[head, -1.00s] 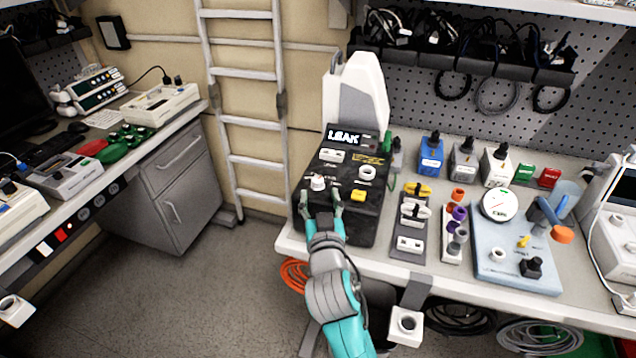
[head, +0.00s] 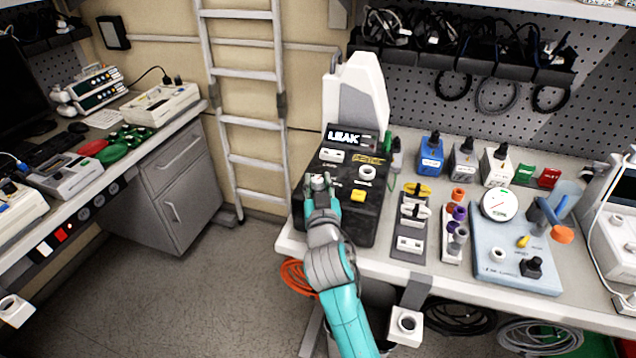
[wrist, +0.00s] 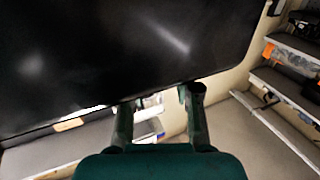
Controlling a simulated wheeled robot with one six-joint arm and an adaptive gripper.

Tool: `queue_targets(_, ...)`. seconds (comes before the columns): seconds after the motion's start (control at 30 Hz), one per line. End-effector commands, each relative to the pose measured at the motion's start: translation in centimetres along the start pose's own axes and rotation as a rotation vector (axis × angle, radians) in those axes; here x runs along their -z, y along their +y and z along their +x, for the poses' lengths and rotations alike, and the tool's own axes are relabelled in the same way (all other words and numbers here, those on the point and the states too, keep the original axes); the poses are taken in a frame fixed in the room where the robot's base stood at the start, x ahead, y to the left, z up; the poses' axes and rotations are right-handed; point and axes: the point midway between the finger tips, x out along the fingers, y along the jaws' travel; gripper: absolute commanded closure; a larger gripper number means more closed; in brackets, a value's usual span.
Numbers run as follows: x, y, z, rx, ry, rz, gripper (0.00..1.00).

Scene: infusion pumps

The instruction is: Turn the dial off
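A black box (head: 345,215) with a lit "LEAK" display (head: 343,138) stands at the left end of the right-hand bench. The dial (head: 319,181), a small white knob with a red mark, is on its sloping front panel at the left. My gripper (head: 320,184) is at the dial, with one finger on each side. The fingers hide the dial's lower part; I cannot tell whether they touch it. In the wrist view the two fingers (wrist: 160,108) stand apart below a dark surface, and I cannot make out the dial there.
The panel also has a white ring-shaped part (head: 367,173) and a yellow button (head: 358,196) right of the dial. A grey strip with connectors (head: 411,228) and a light blue board (head: 510,262) lie further right. The floor (head: 190,300) at the left is clear.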

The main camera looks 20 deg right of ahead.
Motion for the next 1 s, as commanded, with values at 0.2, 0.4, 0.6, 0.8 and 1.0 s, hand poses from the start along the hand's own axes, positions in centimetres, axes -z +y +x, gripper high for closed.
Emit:
queue_targets(0.2,-0.05,0.04,0.02,0.013,-0.002,0.000,1.00)
queue_targets(0.4,-0.14,0.17,0.09,0.074,-0.007,0.000,1.00)
queue_targets(0.6,-0.07,0.18,0.05,0.123,-0.002,0.000,1.00)
queue_targets(0.8,-0.04,0.12,0.01,0.134,-0.001,0.000,1.00)
queue_targets(1.0,-0.04,0.11,0.00,0.134,-0.001,0.000,0.63)
